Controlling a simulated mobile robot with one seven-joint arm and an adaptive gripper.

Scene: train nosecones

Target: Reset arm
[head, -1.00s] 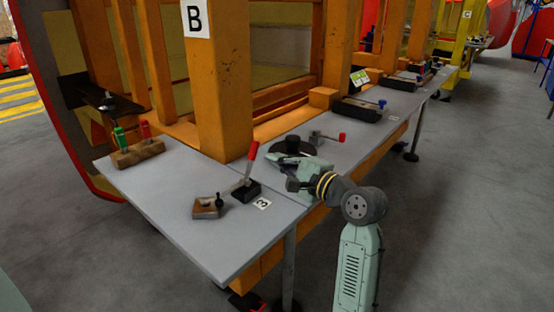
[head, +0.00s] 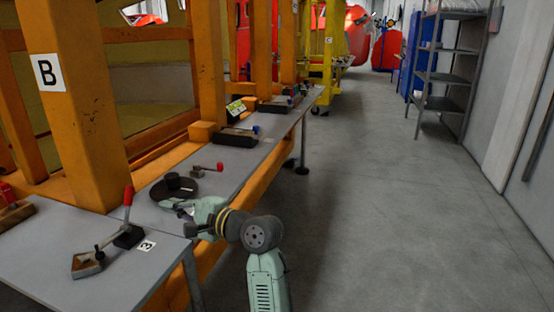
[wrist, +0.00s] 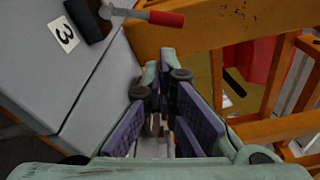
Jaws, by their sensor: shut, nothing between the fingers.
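My gripper (head: 168,204) is at the left end of my bent arm, over the grey bench (head: 240,165), just in front of a black round dish (head: 160,192). It is shut and empty. In the wrist view my gripper (wrist: 159,64) shows its purple-padded fingers pointing up the picture, with nothing held. The red-handled lever (head: 128,197) on its black base stands to the left of the gripper in the head view. Its red grip (wrist: 166,19) also shows at the top of the wrist view.
A label "3" (head: 146,246) lies beside the lever base. An orange post (head: 80,110) marked B rises behind. The grey floor (head: 400,220) to the right is clear, up to a shelf rack (head: 450,75).

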